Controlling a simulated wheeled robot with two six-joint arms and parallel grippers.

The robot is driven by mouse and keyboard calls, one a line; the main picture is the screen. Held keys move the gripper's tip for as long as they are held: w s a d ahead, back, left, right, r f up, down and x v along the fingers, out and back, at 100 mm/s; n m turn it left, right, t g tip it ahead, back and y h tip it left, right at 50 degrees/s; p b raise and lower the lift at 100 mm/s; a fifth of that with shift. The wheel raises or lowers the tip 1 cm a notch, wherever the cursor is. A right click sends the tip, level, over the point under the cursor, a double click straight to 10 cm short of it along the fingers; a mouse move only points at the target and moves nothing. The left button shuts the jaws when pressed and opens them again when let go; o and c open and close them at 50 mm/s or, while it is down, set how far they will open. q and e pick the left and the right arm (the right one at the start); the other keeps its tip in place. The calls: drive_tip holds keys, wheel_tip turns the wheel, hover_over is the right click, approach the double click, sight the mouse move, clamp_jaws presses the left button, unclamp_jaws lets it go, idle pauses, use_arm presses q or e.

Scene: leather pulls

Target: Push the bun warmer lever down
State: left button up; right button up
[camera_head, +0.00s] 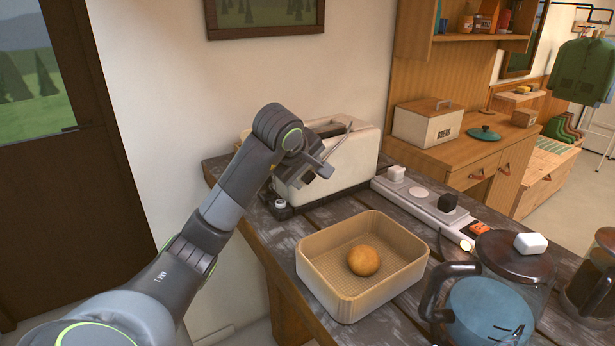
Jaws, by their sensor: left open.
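The bun warmer (352,158), a cream toaster-like box with dark ends, stands on the dark wooden counter against the wall. My left gripper (326,150) is in front of its near-left end, fingers spread and empty. The arm and gripper cover much of that end, and I cannot make out the lever or whether a finger touches it. A small dark knob-like part with a pale top (281,206) shows low beside the warmer's end, below the gripper. My right gripper is not in view.
A tan basket (318,290) with one round bun (363,260) sits in front of the warmer. A power strip (425,205) with plugs lies to the right. A glass pot with blue contents (490,308) stands at the front right. Bare counter (275,232) shows left of the basket.

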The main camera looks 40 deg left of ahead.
use_arm(q)
drive_tip(key=shift+x, duration=0.85)
drive_tip(key=shift+c, duration=0.3)
clamp_jaws()
